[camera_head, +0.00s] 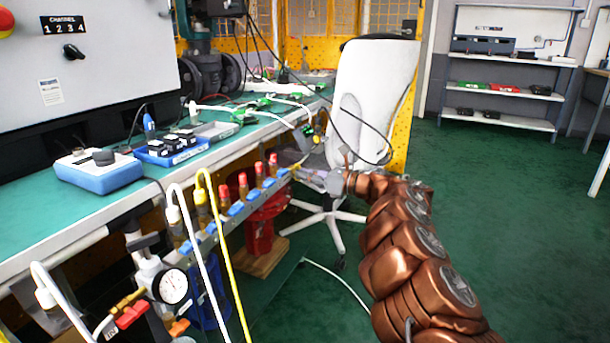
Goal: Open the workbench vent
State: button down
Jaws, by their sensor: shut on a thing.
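A metal manifold rail (236,212) runs along the front edge of the workbench, with several brass valves with red caps and blue handles. One red-capped valve (273,165) stands near the rail's right end. My gripper (305,175) reaches in from the right and is at that right end, shut on a small part there, which appears to be the workbench vent. The fingers and blur hide most of that part, so its handle angle cannot be told. My copper-coloured arm comes from the lower right.
The green-topped workbench (75,221) carries a blue-and-white meter (98,172) and a blue tray (172,148). A pressure gauge (173,286) and hoses are at the lower left. A white chair (368,95) stands just behind my gripper. The green floor at right is clear.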

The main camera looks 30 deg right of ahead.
jog(key=shift+a, duration=0.1)
jog(key=shift+r+m+p, duration=0.1)
jog(key=shift+m+p, duration=5.95)
jog(key=shift+m, duration=2.85)
jog(key=c, duration=1.5)
grip_release()
jog(key=shift+w, duration=0.1)
jog(key=shift+o, duration=1.3)
